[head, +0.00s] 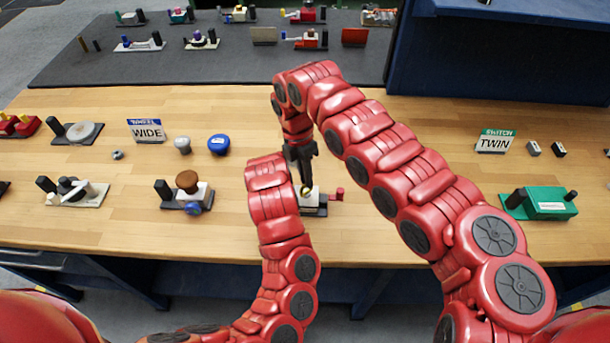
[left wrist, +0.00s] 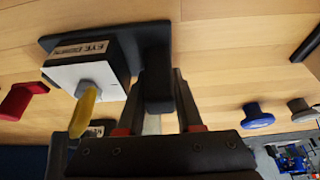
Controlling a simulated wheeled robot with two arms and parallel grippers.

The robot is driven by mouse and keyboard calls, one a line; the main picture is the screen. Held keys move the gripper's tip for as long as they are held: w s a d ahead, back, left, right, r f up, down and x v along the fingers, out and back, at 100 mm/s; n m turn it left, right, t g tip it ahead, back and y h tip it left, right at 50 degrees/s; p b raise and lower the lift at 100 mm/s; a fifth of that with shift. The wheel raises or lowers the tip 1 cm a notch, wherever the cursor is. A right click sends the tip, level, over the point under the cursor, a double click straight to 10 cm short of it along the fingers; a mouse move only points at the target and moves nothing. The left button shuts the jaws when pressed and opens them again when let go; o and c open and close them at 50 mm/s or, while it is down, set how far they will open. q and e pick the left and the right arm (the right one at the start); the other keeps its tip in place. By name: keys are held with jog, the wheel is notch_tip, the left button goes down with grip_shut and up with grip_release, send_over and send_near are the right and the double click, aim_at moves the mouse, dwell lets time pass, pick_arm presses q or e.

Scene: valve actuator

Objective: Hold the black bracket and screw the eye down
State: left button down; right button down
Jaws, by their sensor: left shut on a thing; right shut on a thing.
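The valve actuator (head: 313,202) is a white block on a dark base near the table's front edge, partly hidden by my arms. In the left wrist view, its labelled white block (left wrist: 90,68) carries the yellow eye (left wrist: 83,112). The black bracket (left wrist: 155,75) stands upright beside the block on the same base. My left gripper (left wrist: 168,98) is shut on the bracket, one finger on each side; the left forearm hides it in the head view. My right gripper (head: 304,182) points down from above, shut on the yellow eye (head: 307,191) at the block's top.
A green unit (head: 545,203) is far right. The wood between is clear.

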jog(key=m, duration=0.4)
jog(key=shift+d+m+y, duration=0.2)
jog(key=shift+m+y, duration=0.1)
jog(key=shift+y, duration=0.1)
jog(key=m, duration=0.3)
jog(key=shift+s+d+g, duration=0.15)
jog(key=shift+d+g, duration=0.05)
jog(key=shift+g, duration=0.1)
jog(key=c, duration=0.9)
grip_release()
jog(key=shift+a, duration=0.1)
jog(key=r, duration=0.4)
jog(key=w+r, duration=0.1)
jog(key=r, duration=0.3)
jog(key=w+r, duration=0.1)
jog(key=r, duration=0.2)
jog(key=shift+w+r, duration=0.1)
jog(key=shift+r, duration=0.3)
jog(key=shift+a, duration=0.1)
